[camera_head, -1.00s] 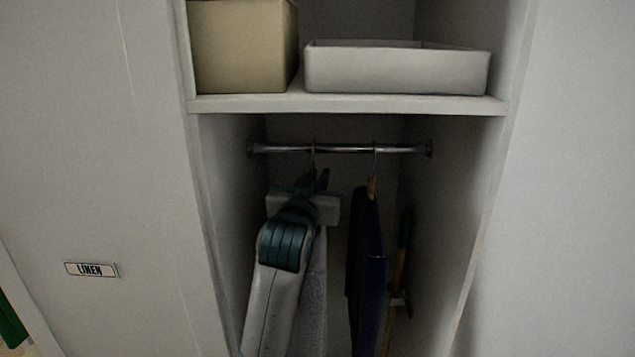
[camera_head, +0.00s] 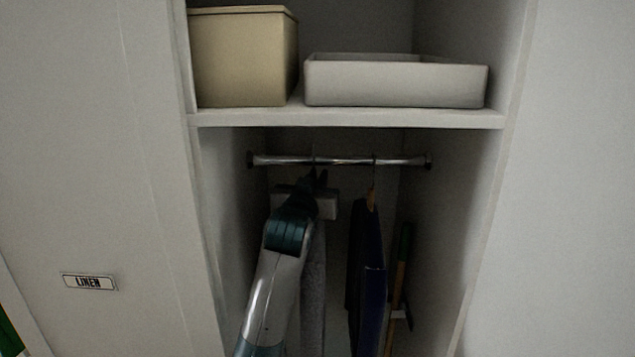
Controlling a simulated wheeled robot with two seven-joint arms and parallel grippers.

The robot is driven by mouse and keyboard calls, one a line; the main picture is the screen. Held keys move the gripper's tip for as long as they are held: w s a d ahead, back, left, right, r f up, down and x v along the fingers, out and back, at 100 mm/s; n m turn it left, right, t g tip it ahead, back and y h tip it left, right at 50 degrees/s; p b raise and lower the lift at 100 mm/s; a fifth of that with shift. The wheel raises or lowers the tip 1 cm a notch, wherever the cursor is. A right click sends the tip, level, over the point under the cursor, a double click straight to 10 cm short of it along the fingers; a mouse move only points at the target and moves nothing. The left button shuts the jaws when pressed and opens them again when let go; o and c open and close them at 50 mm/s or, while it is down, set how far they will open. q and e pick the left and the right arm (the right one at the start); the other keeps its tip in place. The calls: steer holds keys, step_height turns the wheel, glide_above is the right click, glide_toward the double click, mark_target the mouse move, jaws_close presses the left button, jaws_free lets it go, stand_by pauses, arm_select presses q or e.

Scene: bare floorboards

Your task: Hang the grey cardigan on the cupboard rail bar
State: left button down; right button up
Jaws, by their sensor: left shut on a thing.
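The rail bar (camera_head: 345,160) runs across the cupboard below the shelf. The grey cardigan (camera_head: 313,290) hangs behind and to the right of my left arm, mostly hidden by it. A thin hanger hook shows at the bar above my left gripper (camera_head: 318,177). The hook looks to be at the bar, but I cannot tell whether the bar carries its weight. My left gripper is just below the bar, shut on the cardigan's hanger, with its grip partly hidden. My right gripper is not in view.
A dark blue garment (camera_head: 368,275) hangs on the bar to the right. A long-handled tool (camera_head: 399,280) stands behind it by the right wall. A beige box (camera_head: 243,57) and a white tray (camera_head: 395,80) sit on the shelf (camera_head: 350,118).

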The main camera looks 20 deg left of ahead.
arm_select(q)
steer(key=shift+w+a+r, duration=0.1)
steer(key=shift+w+a, duration=0.15)
steer(key=shift+w, duration=0.6)
steer(key=shift+f+b, duration=0.55)
steer(key=shift+f, duration=0.7)
steer(key=c, duration=1.7)
jaws_free()
steer(key=shift+o, duration=0.2)
steer(key=shift+s+f, duration=0.1)
